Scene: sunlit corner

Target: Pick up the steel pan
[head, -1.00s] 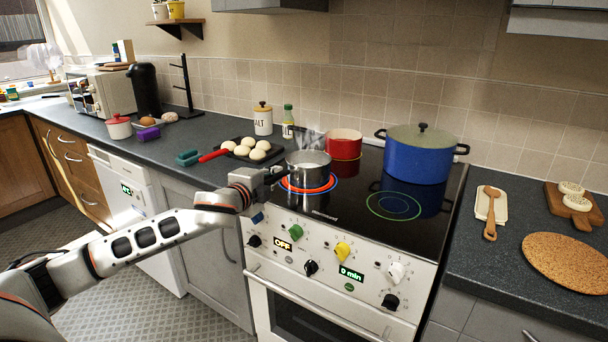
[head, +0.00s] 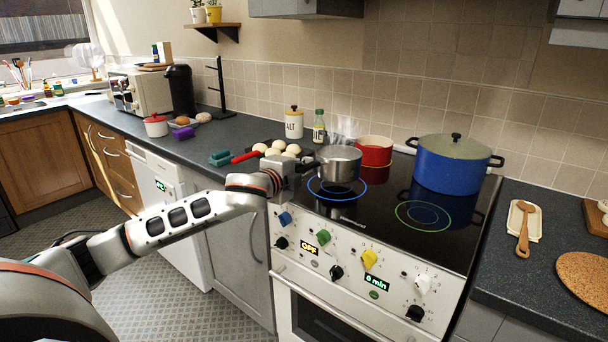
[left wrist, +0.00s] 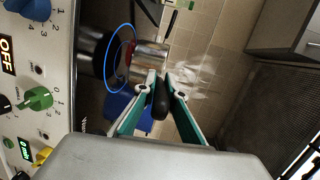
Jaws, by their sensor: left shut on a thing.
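The steel pan (head: 341,166) is a small silver pot with a dark handle, held a little above the front left hob ring (head: 322,195). In the left wrist view the pan (left wrist: 150,54) appears sideways, apart from the blue-outlined ring (left wrist: 110,42). My left gripper (head: 305,166) is at the pan's left side. In the left wrist view its teal fingers (left wrist: 162,82) are shut on the black handle (left wrist: 161,101). My right gripper is not in view.
A red pot (head: 374,151) stands close behind the pan. A large blue pot (head: 452,165) is to the right. A black tray of pale round items (head: 282,148) lies behind my gripper. The front right hob ring (head: 423,216) is clear. Steam (head: 345,127) shows behind the pan.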

